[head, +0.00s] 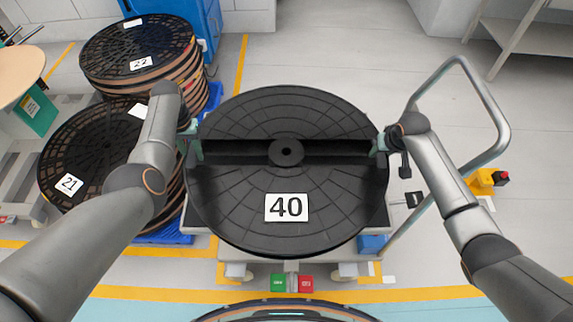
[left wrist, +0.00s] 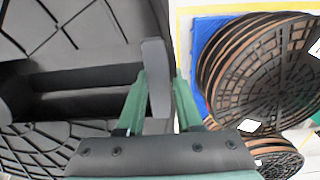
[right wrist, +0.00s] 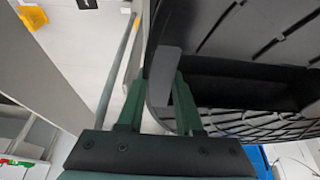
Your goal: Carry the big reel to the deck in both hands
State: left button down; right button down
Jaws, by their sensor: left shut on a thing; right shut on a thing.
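The big reel (head: 286,187) is a black round disc labelled 40, with a dark slot across its middle and a hub. It lies flat and centred before me. My left gripper (head: 193,141) is shut on a grey tab at its left edge; the tab shows between the green fingers (left wrist: 158,90) in the left wrist view. My right gripper (head: 381,142) is shut on the matching tab at the right edge, also between the fingers (right wrist: 163,95) in the right wrist view. A pale platform (head: 375,217) shows under the reel; I cannot tell whether they touch.
Stacked reels labelled 21 (head: 85,160) and 22 (head: 135,50) stand at the left on blue pallets. A grey tubular handle (head: 486,100) rises at the right. Green (head: 278,283) and red (head: 306,284) blocks are at the platform's front.

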dwell(0.5)
